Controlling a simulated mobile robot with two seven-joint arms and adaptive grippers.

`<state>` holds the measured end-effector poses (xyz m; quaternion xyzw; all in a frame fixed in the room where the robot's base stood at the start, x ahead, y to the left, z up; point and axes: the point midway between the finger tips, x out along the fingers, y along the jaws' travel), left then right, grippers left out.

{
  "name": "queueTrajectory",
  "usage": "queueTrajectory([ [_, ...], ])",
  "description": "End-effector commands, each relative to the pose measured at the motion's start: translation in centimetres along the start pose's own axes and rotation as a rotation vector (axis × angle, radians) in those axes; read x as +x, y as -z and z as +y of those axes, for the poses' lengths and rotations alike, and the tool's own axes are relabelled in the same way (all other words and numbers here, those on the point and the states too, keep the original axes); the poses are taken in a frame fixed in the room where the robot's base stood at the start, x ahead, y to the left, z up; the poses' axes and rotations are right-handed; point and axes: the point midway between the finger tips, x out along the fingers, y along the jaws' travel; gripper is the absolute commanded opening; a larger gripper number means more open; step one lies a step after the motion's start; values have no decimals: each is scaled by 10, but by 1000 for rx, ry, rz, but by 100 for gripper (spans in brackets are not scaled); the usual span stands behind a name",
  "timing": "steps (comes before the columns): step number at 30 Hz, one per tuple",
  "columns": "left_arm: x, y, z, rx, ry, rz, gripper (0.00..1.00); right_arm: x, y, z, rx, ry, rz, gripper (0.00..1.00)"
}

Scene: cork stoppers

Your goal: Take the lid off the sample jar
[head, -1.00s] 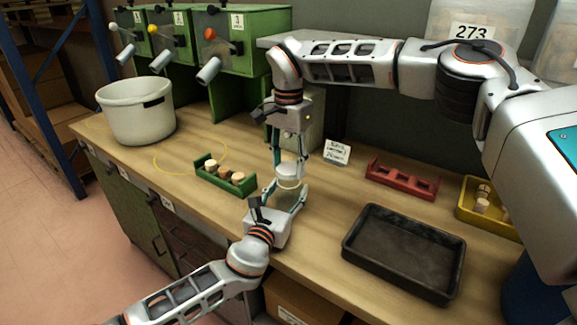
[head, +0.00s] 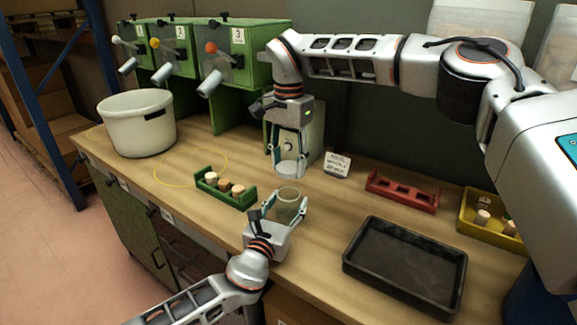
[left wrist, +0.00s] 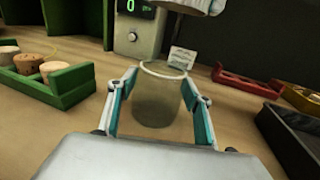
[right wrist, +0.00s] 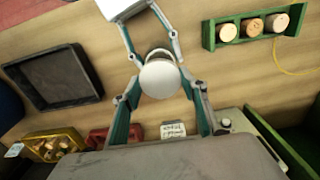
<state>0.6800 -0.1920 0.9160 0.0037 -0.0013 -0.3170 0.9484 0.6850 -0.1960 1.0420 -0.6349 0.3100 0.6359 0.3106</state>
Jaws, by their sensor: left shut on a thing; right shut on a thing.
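The sample jar (head: 288,208) is a clear, open-topped cylinder standing upright at the middle of the bench. It also shows in the left wrist view (left wrist: 158,98). My left gripper (head: 287,212) is shut around the jar's sides. My right gripper (head: 289,167) points down and is shut on the round white lid (head: 290,168). The lid is apart from the jar, above and behind its rim. In the right wrist view the lid (right wrist: 160,78) sits between the fingertips and hides most of the jar.
A green rack (head: 226,194) with cork stoppers stands left of the jar. A black tray (head: 405,290), an empty red rack (head: 402,199) and a yellow bin (head: 468,215) lie to the right. A small sign (head: 337,165) and a device with a display (head: 310,140) stand behind.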

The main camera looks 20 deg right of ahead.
Motion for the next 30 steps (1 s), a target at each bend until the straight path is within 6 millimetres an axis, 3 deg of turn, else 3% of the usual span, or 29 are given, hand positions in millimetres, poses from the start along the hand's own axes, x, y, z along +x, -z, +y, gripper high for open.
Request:
queueTrajectory([
  [1, 0, 0, 0, 0, 0, 0, 55, 0, 0, 0, 0, 0, 0, 17],
  [3, 0, 0, 0, 0, 0, 0, 69, 0, 0, 0, 0, 0, 0, 17],
  [17, -6, 1, 0, -1, 0, 0, 69, 0, 0, 0, 0, 0, 0, 17],
  [23, -32, 1, 0, -2, 1, 2, 69, 0, 0, 0, 0, 0, 0, 17],
  [30, -75, 1, 0, -2, 1, 2, 69, 0, 0, 0, 0, 0, 0, 17],
])
